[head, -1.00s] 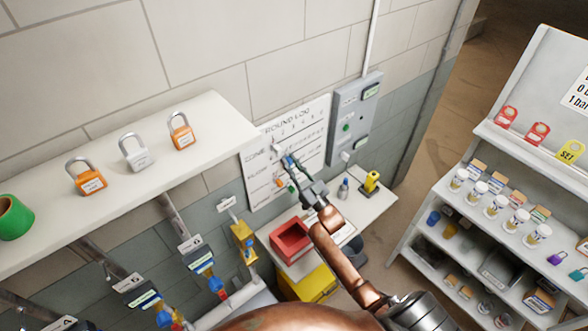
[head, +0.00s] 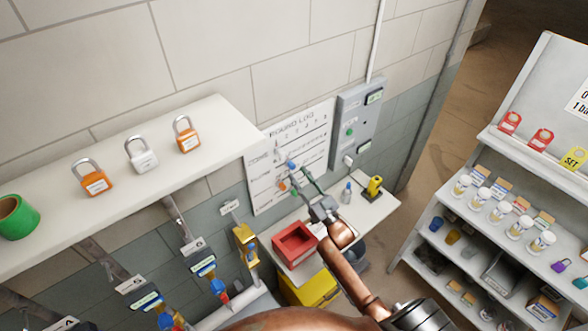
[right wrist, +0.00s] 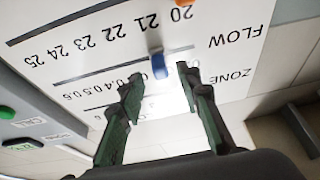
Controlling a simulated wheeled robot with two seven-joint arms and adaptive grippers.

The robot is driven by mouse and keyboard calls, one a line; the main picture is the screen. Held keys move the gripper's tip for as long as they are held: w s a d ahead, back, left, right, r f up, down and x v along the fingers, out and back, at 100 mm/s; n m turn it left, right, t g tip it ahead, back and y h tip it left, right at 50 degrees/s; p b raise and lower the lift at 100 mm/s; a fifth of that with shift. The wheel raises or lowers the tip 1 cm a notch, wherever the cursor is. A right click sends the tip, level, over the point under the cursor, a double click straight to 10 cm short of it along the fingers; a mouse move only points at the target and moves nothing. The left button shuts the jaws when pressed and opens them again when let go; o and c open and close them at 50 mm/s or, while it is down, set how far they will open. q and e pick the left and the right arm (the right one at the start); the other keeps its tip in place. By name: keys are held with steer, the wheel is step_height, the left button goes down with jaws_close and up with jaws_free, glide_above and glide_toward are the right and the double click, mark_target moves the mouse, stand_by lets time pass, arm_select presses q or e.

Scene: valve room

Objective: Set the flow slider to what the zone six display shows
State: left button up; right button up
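The white round log board (head: 318,130) hangs on the wall and has rows of printed numbers. In the right wrist view it is upside down, with FLOW and ZONE labels. The blue slider (right wrist: 160,66) sits on the FLOW row near the low-number side; it also shows in the head view (head: 291,163). The zone displays on the pipes (head: 204,266) are too small to read. My left gripper is not in view.
A grey panel (head: 352,125) with a green button and small display is right of the board. Below are a small table with a red tray (head: 292,244), a bottle and a yellow item. A shelf with padlocks (head: 138,155) is at left, a stocked rack (head: 470,225) at right.

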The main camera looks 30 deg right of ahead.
steer(key=v, duration=0.7)
steer(key=shift+s, duration=0.35)
steer(key=shift+f, duration=0.15)
